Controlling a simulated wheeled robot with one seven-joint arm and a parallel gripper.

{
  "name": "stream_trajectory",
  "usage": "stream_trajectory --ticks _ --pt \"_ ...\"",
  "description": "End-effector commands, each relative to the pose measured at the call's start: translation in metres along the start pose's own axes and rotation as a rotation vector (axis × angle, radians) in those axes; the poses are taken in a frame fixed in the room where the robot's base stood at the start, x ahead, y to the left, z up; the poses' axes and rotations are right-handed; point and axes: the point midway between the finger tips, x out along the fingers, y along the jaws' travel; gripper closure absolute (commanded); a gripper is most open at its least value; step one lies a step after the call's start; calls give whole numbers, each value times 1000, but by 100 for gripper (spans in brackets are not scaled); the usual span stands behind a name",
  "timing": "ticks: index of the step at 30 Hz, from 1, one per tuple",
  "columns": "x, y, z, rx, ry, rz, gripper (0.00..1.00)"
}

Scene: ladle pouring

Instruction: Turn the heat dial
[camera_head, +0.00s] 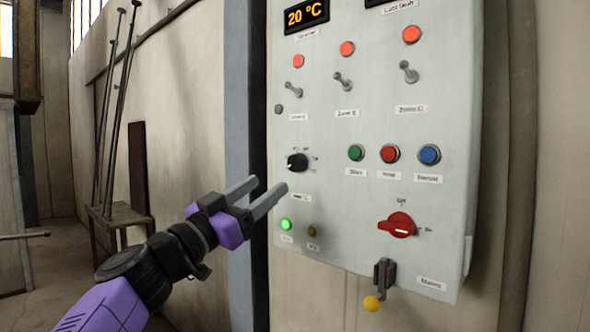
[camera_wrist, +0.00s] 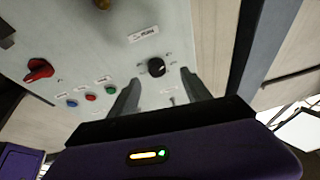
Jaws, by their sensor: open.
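The heat dial is a small black round knob (camera_head: 297,163) on the left side of the pale control panel (camera_head: 340,210), with small markings around it. It also shows in the wrist view (camera_wrist: 156,68), just beyond and between the fingertips. My gripper (camera_head: 271,190) is open and empty, with dark grey fingers and a purple body. In the head view its fingertips are a little below and left of the dial, apart from it. In the wrist view the two fingers (camera_wrist: 160,82) point at the panel with the dial between them.
A red rotary switch (camera_head: 398,225) is at lower right, above a yellow-knobbed lever (camera_head: 372,303). Green (camera_head: 356,152), red (camera_head: 390,153) and blue (camera_head: 429,154) buttons sit right of the dial. Toggle switches (camera_head: 343,81) are above. The display (camera_head: 306,15) reads 20 °C.

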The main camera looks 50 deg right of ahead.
Motion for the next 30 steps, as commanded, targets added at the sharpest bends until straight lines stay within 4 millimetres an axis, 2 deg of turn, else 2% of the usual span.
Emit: stream_trajectory --ticks 8,21,30 --pt "8 6 -4 -107 8 23 43" --pt "69 6 -6 -105 9 21 43" --pt "78 7 -4 -103 9 20 43"
